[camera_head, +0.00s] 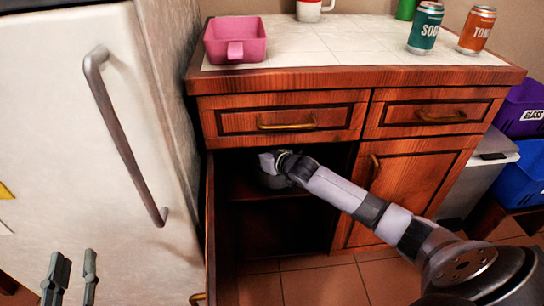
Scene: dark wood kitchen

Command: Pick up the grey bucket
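My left gripper (72,270) is at the bottom left, in front of the white fridge. Its two dark fingers stand apart with nothing between them. My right arm comes in from the lower right and reaches into the open left side of the wooden cabinet. My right gripper (270,163) is at the shelf there, small and in shadow, and its fingers cannot be made out. A dim grey rounded shape (272,182) shows just under it and may be the grey bucket. It is mostly hidden, and I cannot tell whether the gripper holds it.
The open cabinet door (210,235) stands edge-on left of the opening. A pink container (236,42), a green can (425,29) and an orange can (477,30) stand on the tiled counter. A grey bin (487,170) and purple and blue crates stand at right.

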